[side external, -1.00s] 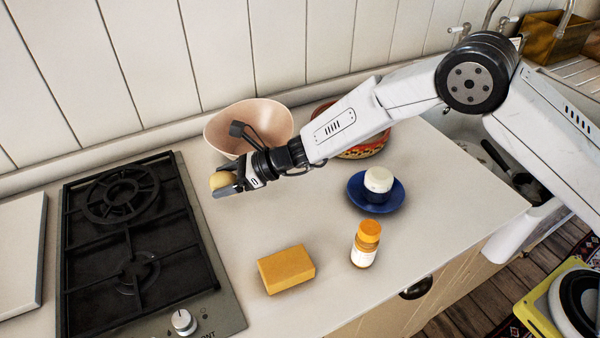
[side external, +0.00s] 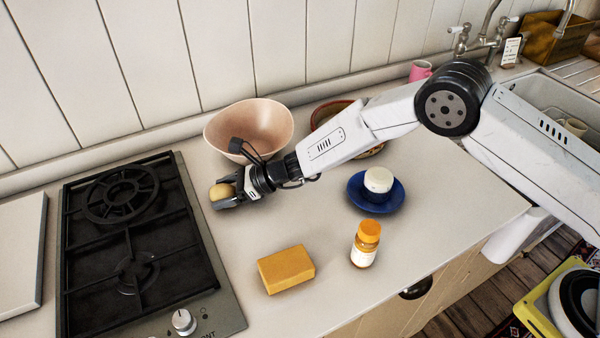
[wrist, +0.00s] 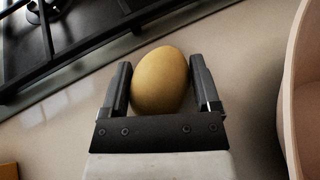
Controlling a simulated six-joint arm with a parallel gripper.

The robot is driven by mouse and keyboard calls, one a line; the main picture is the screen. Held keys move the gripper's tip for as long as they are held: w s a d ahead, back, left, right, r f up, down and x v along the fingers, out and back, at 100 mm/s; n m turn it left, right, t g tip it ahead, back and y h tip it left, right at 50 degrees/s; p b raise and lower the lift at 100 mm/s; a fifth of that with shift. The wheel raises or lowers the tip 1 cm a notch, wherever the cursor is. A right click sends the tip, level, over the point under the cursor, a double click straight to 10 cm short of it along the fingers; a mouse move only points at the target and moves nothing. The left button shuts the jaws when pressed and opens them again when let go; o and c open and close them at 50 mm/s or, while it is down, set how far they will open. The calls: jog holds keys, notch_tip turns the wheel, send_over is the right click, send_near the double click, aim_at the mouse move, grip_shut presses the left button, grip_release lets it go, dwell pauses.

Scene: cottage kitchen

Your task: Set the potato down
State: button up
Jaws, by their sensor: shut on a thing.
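The potato (side external: 221,191) is a yellow-brown oval. It sits between the fingers of my gripper (side external: 224,198), which is shut on it. In the wrist view the potato (wrist: 160,80) fills the space between the two dark fingers of my gripper (wrist: 160,88). In the side view it is beside the hob's right edge, low over the pale worktop (side external: 240,235). I cannot tell whether the potato touches the worktop.
A black gas hob (side external: 130,245) lies to the left. A pink bowl (side external: 250,126) stands behind my gripper.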

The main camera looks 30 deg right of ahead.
jog(key=shift+f, duration=0.1)
jog(key=o, duration=1.1)
jog(key=shift+o, duration=0.2)
jog(key=shift+v, duration=6.1)
jog(key=shift+s, duration=0.1)
jog(key=s+d+n+g+h, duration=0.1)
jog(key=s+d+n+h, duration=0.1)
jog(key=s+d+n, duration=0.1)
jog(key=s+d+r+n+g+h, duration=0.1)
jog(key=s+d+n+h, duration=0.1)
jog(key=s+d+n, duration=0.2)
jog(key=s+d+r+n+g+h, duration=0.1)
jog(key=s+d+n+g+h, duration=0.1)
jog(key=s+d+n, duration=0.2)
jog(key=shift+s+d+r, duration=0.1)
jog(key=shift+s+d, duration=0.7)
jog(key=shift+d, duration=0.15)
jog(key=s+d+r+n+t+h, duration=0.1)
jog(key=s+d+r+n+h, duration=0.1)
jog(key=s+d+n+h, duration=0.4)
jog(key=shift+s+d+r+n, duration=0.4)
jog(key=shift+s+d+n, duration=2.1)
jog(key=shift+d, duration=1.6)
